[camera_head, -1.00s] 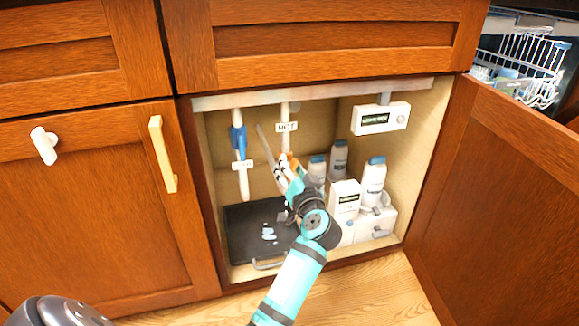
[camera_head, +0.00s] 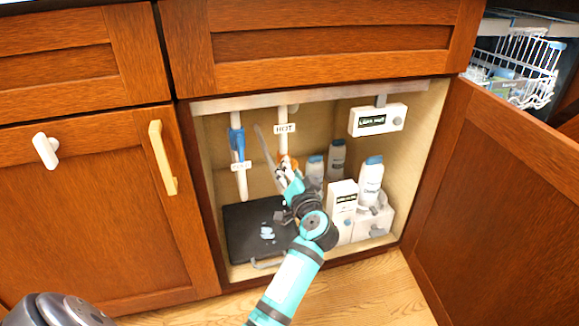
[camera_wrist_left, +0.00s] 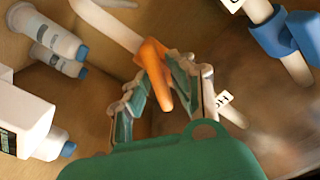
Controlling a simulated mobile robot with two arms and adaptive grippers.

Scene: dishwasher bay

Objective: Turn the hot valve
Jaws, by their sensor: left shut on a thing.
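The hot valve's orange handle (camera_head: 289,161) is on the white pipe (camera_head: 283,146) under the HOT label (camera_head: 285,128), inside the open cabinet. The left wrist view shows the orange handle (camera_wrist_left: 152,62) larger, between the jointed fingers. My left gripper (camera_head: 287,173) reaches in from below and is shut on this handle; in the left wrist view the fingers (camera_wrist_left: 161,85) flank its lower end. The fingers and wrist hide part of the handle in the head view. My right gripper is not in view.
A blue valve (camera_head: 237,140) sits on the pipe to the left. White bottles (camera_head: 370,182) and boxes (camera_head: 342,203) stand close at the right. A white unit (camera_head: 378,120) hangs upper right. A black tray (camera_head: 247,232) lies on the cabinet floor. The open door (camera_head: 500,200) stands at the right.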

